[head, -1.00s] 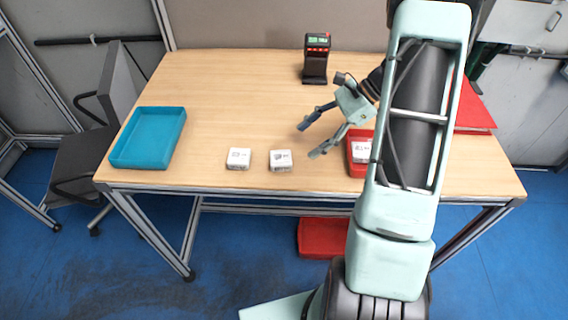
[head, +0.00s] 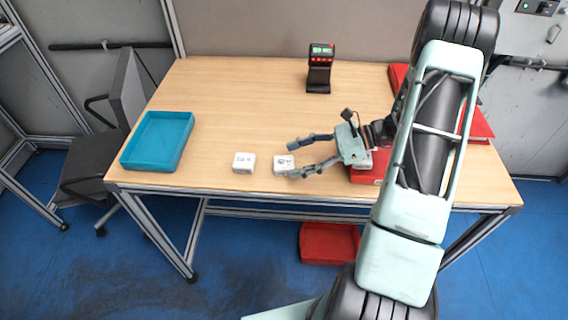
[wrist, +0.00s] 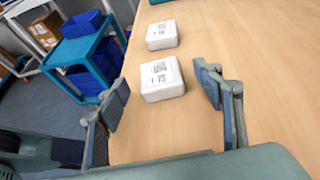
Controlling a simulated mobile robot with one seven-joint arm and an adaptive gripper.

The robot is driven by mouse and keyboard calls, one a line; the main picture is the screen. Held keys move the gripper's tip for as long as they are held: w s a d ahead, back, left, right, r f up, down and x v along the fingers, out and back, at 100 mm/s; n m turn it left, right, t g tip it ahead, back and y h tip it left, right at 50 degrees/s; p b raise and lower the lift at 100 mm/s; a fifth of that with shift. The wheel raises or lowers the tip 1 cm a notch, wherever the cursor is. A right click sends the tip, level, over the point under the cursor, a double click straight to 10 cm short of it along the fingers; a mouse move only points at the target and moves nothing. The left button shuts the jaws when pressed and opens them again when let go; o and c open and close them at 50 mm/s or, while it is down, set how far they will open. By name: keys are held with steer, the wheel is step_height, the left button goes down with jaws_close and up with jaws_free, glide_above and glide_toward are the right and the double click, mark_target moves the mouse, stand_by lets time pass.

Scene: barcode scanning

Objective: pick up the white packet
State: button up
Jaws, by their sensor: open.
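Two white packets with dark printed labels lie on the wooden table. The right one (head: 283,163) is nearest my gripper (head: 291,160); the left one (head: 243,162) lies a little apart from it. My gripper is open, with its fingers pointing left at the right packet. In the wrist view this nearer packet (wrist: 162,79) shows ahead of and between the two fingers of my gripper (wrist: 163,97), and the other packet (wrist: 161,35) lies beyond it. Contact between a finger and the packet cannot be told.
A teal tray (head: 158,141) stands empty at the table's left. A black scanner stand (head: 319,75) with a lit display is at the back. A red tray (head: 367,176) is beneath my gripper's wrist. The table (head: 230,100) is clear in the middle.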

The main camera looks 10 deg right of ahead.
mark_target(285, 162)
steer(key=x, duration=0.4)
steer(key=shift+f+p, duration=0.15)
steer(key=shift+p, duration=0.25)
steer(key=c, duration=1.3)
steer(key=shift+c, duration=0.4)
